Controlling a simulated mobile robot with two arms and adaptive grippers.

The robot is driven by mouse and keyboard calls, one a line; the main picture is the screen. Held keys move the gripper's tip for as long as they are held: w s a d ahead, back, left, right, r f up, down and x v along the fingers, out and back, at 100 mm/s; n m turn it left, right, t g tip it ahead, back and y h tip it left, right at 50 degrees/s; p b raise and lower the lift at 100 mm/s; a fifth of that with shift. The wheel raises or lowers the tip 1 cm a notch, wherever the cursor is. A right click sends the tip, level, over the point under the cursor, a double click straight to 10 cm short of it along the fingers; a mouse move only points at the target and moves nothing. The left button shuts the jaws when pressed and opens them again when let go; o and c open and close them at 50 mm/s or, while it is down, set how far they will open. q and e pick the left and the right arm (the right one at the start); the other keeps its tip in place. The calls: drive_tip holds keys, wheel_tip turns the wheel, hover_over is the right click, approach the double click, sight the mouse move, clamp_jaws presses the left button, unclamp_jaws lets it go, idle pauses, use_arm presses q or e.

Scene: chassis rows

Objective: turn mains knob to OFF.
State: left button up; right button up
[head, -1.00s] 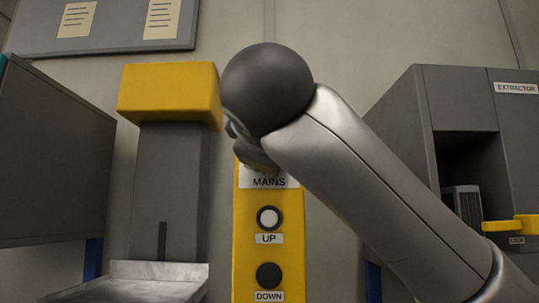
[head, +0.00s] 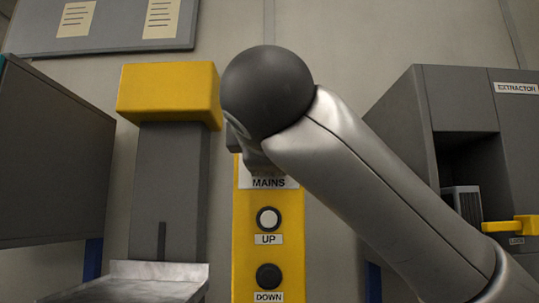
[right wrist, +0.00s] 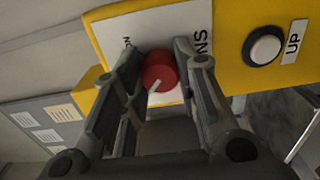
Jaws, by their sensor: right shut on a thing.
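The red mains knob (right wrist: 159,70) sits on a white label plate on the yellow control panel (right wrist: 225,70) in the right wrist view. A pale pointer mark on it points to the lower left of that picture. My right gripper (right wrist: 157,58) has one finger on each side of the knob and is shut on it. In the head view, my right arm's dark wrist joint hides the knob and most of the gripper. The MAINS label (head: 268,183) shows just below. An OFF mark cannot be made out. My left gripper is in neither view.
Below the MAINS label are a white UP button (head: 269,219) and a black DOWN button (head: 269,277). A grey machine with a yellow top (head: 168,93) stands left of the panel. The EXTRACTOR cabinet (head: 440,100) stands at right.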

drive_tip(key=shift+c, duration=0.2)
drive_tip(key=o, duration=1.1)
drive_tip(key=shift+a, duration=0.2)
drive_tip(key=shift+c, duration=0.2)
drive_tip(key=shift+d, duration=0.1)
drive_tip(key=s, duration=1.2)
